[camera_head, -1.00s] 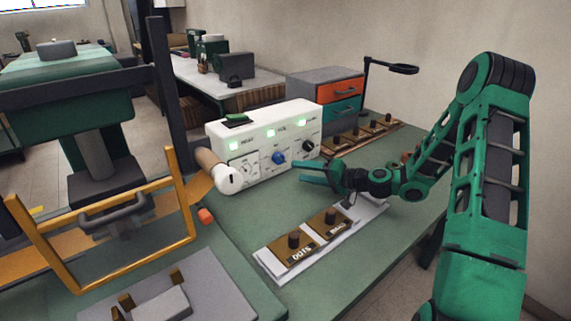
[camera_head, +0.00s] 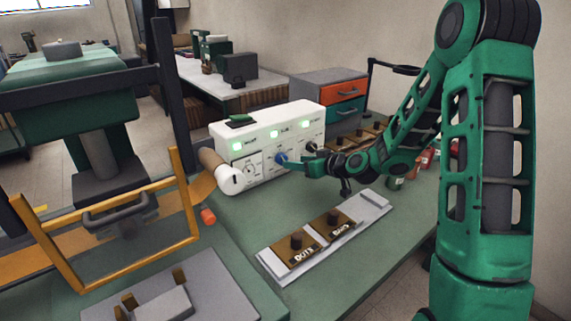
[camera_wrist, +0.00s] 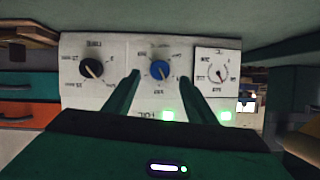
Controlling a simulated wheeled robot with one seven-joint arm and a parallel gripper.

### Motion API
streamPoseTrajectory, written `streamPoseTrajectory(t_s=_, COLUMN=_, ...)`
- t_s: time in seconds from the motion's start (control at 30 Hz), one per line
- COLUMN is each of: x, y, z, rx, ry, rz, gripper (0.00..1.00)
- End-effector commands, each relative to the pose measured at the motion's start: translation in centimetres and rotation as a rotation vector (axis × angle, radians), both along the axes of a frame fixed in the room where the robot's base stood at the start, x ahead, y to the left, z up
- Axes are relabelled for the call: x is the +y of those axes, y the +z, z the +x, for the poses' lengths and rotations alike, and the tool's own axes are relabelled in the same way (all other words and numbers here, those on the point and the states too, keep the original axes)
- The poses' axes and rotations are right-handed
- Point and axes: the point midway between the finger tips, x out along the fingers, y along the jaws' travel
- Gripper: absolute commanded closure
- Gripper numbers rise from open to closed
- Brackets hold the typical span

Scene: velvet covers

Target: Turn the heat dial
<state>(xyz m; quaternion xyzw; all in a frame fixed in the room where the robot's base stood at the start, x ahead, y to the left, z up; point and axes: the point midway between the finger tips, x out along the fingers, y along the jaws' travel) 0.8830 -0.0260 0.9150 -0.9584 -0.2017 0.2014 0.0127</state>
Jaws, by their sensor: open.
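A white control box (camera_head: 230,134) stands on the green bench. I cannot read surely which dial is labelled heat. My gripper (camera_head: 291,163) is open just in front of the blue dial. In the wrist view, where the panel looks upside down, the blue dial (camera_wrist: 160,70) shows between the two fingers (camera_wrist: 160,79), with a gap on both sides.
A tray with two dark stamps (camera_head: 264,262) lies in front, and more stamps stand behind the arm. An orange frame (camera_head: 60,262) stands at left. The bench between box and tray is clear.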

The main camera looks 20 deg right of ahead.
Motion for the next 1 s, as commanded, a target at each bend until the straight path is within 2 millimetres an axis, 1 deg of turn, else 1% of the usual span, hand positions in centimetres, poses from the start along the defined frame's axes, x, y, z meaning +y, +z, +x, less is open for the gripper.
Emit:
streamPoseTrajectory(t_s=0.03, x=0.5, y=-0.4, z=0.9, rx=0.0, ry=0.002, rz=0.001, gripper=0.49)
streamPoseTrajectory(t_s=0.2, x=1.6, y=-1.6, z=3.3, rx=0.001, ry=0.002, rz=0.002, gripper=0.49)
streamPoseTrajectory(t_s=0.4, x=2.5, y=-2.4, z=5.2, rx=0.002, ry=0.0, rz=0.002, gripper=0.49)
streamPoseTrajectory(t_s=0.57, x=2.8, y=-2.7, z=5.9, rx=0.0, ry=0.0, rz=0.003, gripper=0.49)
streamPoseTrajectory(t_s=0.83, x=2.8, y=-2.7, z=5.9, rx=0.001, ry=-0.001, rz=0.003, gripper=0.49)
streamPoseTrajectory(t_s=0.87, x=2.8, y=-2.7, z=5.9, rx=0.001, ry=-0.001, rz=0.003, gripper=0.56)
streamPoseTrajectory(t_s=0.9, x=2.8, y=-2.7, z=5.9, rx=0.001, ry=-0.001, rz=0.003, gripper=0.66)
streamPoseTrajectory(t_s=0.97, x=2.8, y=-2.7, z=5.9, rx=0.001, ry=-0.001, rz=0.003, gripper=0.8)
streamPoseTrajectory(t_s=1.0, x=2.8, y=-2.7, z=5.9, rx=0.001, ry=-0.001, rz=0.003, gripper=0.9)
